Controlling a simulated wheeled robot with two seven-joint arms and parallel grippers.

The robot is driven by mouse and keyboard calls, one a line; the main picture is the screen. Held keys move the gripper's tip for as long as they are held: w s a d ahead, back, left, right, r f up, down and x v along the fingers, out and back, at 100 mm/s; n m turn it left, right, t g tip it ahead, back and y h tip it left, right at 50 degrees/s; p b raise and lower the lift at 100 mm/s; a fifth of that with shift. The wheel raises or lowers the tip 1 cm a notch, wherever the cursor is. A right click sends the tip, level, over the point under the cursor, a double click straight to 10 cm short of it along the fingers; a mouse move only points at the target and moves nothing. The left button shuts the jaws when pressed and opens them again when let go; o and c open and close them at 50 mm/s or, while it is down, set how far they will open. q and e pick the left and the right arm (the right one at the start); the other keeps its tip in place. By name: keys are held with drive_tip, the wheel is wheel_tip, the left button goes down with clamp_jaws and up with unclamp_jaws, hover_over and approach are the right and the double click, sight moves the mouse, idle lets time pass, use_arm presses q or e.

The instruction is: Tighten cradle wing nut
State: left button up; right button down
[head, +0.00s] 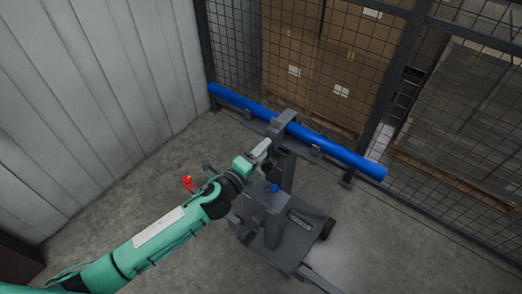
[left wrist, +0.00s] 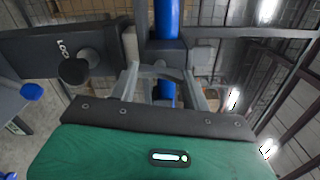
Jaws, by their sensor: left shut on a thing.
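A grey wheeled stand (head: 290,245) carries a cradle (head: 286,117) at its top, with a long blue tube (head: 335,150) lying across it. My left gripper (head: 264,147) reaches to the near side of the cradle, just below the tube. In the left wrist view, its two grey fingers (left wrist: 163,82) are close to the cradle's dark block (left wrist: 166,52), with the blue tube behind. The gripper is shut on a small grey part there, seemingly the wing nut, whose shape is mostly hidden by the fingers. My right gripper is not in view.
A dark knob (left wrist: 75,71) sits beside a "LOCK" label, left of the fingers. A blue knob (head: 275,188) is on the stand's lower part. A mesh fence (head: 240,40) stands behind the tube, with stacked cartons (head: 310,70) beyond.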

use_arm(q)
drive_tip(key=shift+a+f+m+p, duration=0.1)
drive_tip(key=shift+m+p, duration=1.55)
drive_tip(key=shift+m, duration=6.35)
drive_tip(key=shift+a+f+m+p, duration=0.1)
drive_tip(key=shift+m+p, duration=1.55)
drive_tip(key=shift+m, duration=6.35)
drive_tip(key=o, duration=1)
drive_tip(key=shift+w+r, duration=0.1)
drive_tip(key=shift+r, duration=0.05)
